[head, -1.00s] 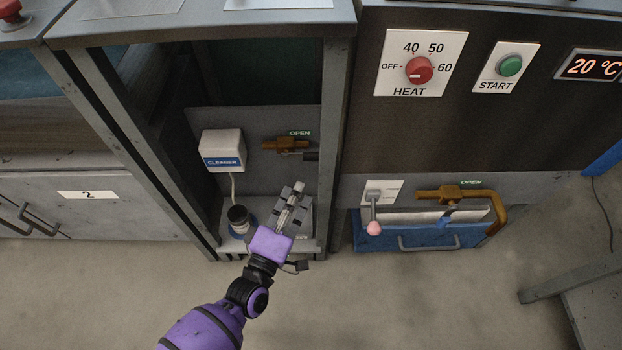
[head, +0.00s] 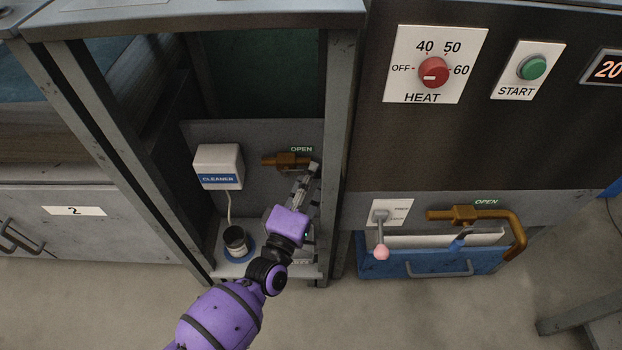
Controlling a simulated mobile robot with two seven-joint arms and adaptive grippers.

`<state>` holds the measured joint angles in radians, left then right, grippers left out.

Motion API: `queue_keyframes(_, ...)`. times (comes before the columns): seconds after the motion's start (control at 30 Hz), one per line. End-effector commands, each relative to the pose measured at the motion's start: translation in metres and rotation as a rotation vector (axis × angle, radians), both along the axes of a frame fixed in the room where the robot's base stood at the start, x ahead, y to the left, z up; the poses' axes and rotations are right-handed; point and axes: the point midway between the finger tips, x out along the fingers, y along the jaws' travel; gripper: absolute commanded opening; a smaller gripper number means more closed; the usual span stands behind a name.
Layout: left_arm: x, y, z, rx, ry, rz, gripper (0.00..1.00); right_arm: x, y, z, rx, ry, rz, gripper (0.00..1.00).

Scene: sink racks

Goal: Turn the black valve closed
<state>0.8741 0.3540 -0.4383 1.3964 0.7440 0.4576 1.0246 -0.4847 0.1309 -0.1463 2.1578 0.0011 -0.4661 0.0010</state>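The black valve is on a brass pipe fitting (head: 285,160) on the back panel of the left bay, under a green lit "OPEN" sign (head: 301,149). Its black handle points right and is now mostly hidden behind my fingers. My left gripper (head: 311,170), on the purple arm, reaches up into the bay with its fingertips at the right end of the fitting, by the handle. I cannot tell whether the fingers touch the handle or how far apart they are. My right gripper is not in view.
A white cleaner box (head: 218,165) hangs left of the valve, above a dark cup (head: 236,240). A grey post (head: 335,150) stands close to the right of my gripper. Another brass valve with a blue handle (head: 457,245) and a pink-knobbed lever (head: 381,252) are farther right.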

Motion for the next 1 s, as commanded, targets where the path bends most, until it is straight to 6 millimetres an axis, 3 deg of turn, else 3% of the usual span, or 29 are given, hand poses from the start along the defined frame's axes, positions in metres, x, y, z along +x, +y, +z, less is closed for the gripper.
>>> queue_keyframes(0.2,0.0002,-0.0002,0.0003,0.0,0.0,0.0,0.34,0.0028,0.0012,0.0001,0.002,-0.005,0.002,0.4)
queue_keyframes(0.47,-0.0001,-0.0002,0.0004,0.0,0.0,0.0,0.0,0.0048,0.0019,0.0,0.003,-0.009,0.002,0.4)
queue_keyframes(1.0,-0.0004,-0.0002,-0.0012,0.044,0.0,0.0,0.0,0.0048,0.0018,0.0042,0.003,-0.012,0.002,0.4)
